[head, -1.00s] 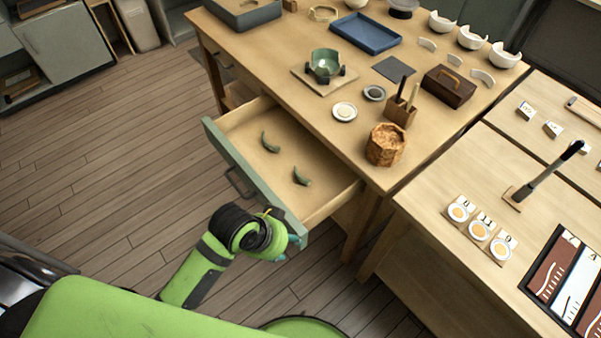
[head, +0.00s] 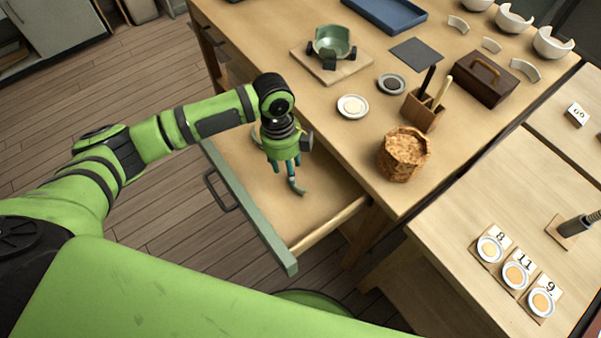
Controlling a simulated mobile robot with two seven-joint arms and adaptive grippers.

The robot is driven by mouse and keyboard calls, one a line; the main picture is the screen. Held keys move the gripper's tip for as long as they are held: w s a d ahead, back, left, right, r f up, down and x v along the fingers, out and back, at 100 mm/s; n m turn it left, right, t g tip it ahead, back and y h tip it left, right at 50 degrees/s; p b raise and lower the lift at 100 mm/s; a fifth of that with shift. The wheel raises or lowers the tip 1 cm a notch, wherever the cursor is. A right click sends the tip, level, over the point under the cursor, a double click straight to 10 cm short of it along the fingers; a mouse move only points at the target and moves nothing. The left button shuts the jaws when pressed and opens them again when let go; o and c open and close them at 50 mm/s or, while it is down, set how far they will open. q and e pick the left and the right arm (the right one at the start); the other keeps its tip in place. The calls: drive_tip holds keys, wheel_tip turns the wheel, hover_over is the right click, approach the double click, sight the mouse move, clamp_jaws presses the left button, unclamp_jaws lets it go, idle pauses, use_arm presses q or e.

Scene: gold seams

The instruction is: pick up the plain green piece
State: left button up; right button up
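My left gripper (head: 286,168) reaches down into the open drawer (head: 249,212) from above. Its fingertips are just over one small curved green piece (head: 298,188) on the drawer floor. I cannot tell whether they touch it, or how far apart the fingers are. A second curved green piece (head: 256,134) lies farther back in the drawer, partly hidden by my arm. At this size I cannot tell which of the two is plain. My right gripper is not in view.
The drawer's front panel (head: 250,216) stands between my base and the pieces.

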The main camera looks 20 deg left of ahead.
use_arm(q)
drive_tip(key=f, duration=0.2)
drive_tip(key=s+f, duration=0.1)
drive_tip(key=shift+s+d+f+p, duration=0.1)
drive_tip(key=shift+d+f+p, duration=0.1)
drive_tip(key=shift+d+p, duration=0.2)
wheel_tip(320, 180, down, 2)
drive_tip(key=shift+d+f, duration=0.15)
drive_tip(key=shift+f, duration=0.35)
drive_tip(key=c, duration=0.8)
clamp_jaws()
drive_tip(key=shift+r, duration=0.2)
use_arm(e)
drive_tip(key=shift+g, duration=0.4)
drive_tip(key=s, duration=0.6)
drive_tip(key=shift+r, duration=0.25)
